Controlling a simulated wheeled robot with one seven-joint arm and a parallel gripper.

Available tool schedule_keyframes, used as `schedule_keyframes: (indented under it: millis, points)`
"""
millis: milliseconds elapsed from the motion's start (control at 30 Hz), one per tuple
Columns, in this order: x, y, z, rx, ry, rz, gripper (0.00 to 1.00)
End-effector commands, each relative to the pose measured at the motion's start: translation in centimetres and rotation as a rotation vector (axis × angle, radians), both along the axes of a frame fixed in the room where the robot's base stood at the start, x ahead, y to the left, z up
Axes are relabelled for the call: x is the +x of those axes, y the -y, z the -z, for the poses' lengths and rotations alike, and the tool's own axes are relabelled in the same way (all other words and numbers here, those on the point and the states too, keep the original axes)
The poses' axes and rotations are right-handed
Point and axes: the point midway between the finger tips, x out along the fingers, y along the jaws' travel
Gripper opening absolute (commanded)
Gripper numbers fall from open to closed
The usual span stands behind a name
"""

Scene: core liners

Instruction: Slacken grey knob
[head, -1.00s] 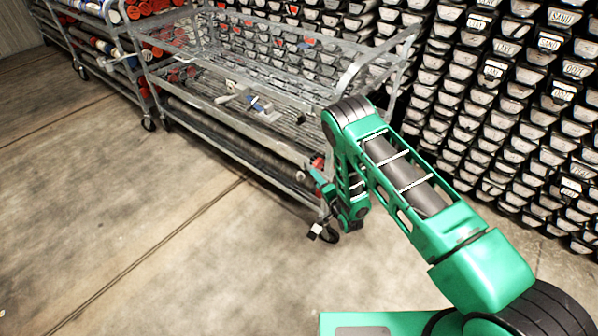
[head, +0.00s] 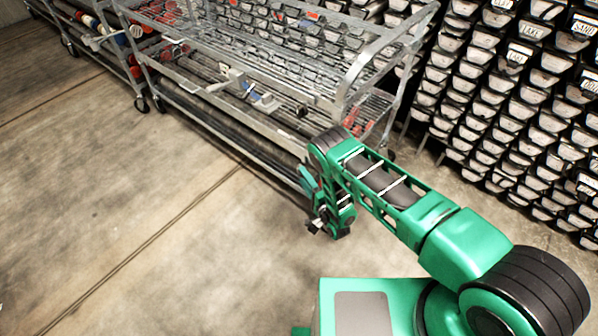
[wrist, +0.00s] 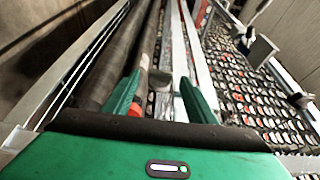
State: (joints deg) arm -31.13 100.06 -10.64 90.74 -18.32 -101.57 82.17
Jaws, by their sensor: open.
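I cannot clearly single out a grey knob. Small grey and white fittings (head: 226,80) and a blue-and-grey fitting (head: 262,99) sit on the cart's (head: 352,72) near side. My gripper (head: 304,174) is beside the near right end of the cart, low and partly hidden by my own arm. In the wrist view my gripper (wrist: 161,78) is open, its two green fingers apart. Long dark tubes (wrist: 150,45) run ahead between and beside the fingers. A small red part shows by the left finger. I see nothing held.
Racks of labelled core trays (head: 490,110) fill the right and back. Another cart (head: 105,30) with coloured rolls stands at the far left. The concrete floor (head: 130,210) in front is clear. The cart's metal frame stands close to my arm.

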Motion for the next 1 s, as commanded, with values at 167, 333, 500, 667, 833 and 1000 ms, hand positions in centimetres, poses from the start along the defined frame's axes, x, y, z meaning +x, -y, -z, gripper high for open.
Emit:
schedule_keyframes:
  millis: [167,333,500,667,833,1000]
  points:
    - [2.5,-1.3,0.0,0.001,0.002,0.001,0.52]
    - [3.8,-2.1,0.0,0.0,0.001,0.0,0.52]
    - [4.2,-2.3,0.0,-0.001,0.0,0.0,0.52]
    - [4.2,-2.4,0.0,-0.001,0.0,0.0,0.52]
    - [4.2,-2.4,0.0,-0.001,0.0,0.0,0.23]
    - [4.2,-2.4,0.1,-0.002,-0.002,-0.001,0.1]
